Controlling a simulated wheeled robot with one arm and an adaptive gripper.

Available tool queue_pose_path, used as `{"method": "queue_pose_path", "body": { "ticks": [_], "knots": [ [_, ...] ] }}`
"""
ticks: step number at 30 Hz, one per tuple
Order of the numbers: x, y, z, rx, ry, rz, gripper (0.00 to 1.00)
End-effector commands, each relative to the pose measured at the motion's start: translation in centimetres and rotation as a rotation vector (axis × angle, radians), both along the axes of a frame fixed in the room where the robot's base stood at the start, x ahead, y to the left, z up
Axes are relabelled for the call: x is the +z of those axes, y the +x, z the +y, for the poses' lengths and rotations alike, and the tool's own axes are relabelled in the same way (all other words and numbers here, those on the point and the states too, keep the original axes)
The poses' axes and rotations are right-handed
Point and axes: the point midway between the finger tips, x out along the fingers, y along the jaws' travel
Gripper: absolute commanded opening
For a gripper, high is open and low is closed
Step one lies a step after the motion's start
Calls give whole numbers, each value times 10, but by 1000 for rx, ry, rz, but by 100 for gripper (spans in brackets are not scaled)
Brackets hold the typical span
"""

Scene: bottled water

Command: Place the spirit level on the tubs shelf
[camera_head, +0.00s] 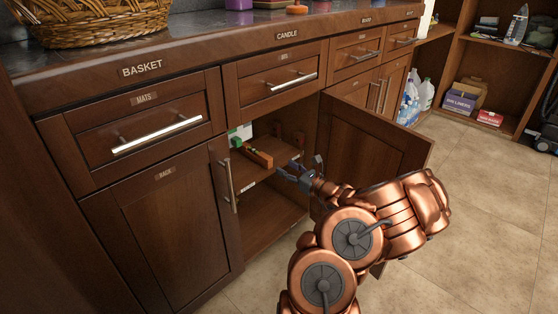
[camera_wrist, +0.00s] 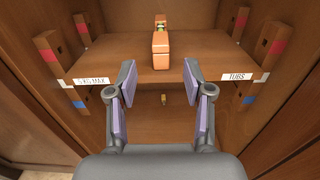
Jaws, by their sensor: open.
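The spirit level (camera_wrist: 161,48) is an orange bar with a green vial. In the head view the orange spirit level (camera_head: 259,158) shows left of my gripper. The shelf's front edge has a TUBS label (camera_wrist: 237,76) at right and another label (camera_wrist: 94,81), hard to read, at left. My gripper (camera_wrist: 160,82) is open and empty, in front of the shelf edge and apart from the level. In the head view my gripper (camera_head: 301,172) is at the cabinet opening.
The open cabinet door (camera_head: 377,135) stands right of my gripper. Colour-marked wooden blocks (camera_wrist: 47,52) line the cabinet walls. A small yellowish thing (camera_wrist: 163,98) shows below the shelf. A wicker basket (camera_head: 85,20) stands on the counter. The tiled floor (camera_head: 470,190) at right is clear.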

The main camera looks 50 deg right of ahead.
Motion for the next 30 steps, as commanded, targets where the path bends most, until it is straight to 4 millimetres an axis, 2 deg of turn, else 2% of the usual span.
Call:
{"method": "queue_pose_path", "body": {
  "ticks": [3, 9, 30],
  "knots": [
    [2, -16, -1, -4, 2, 0, 51],
    [1, -30, -1, -3, 0, 0, 51],
    [0, -32, 0, -1, -1, -1, 51]
  ]
}}
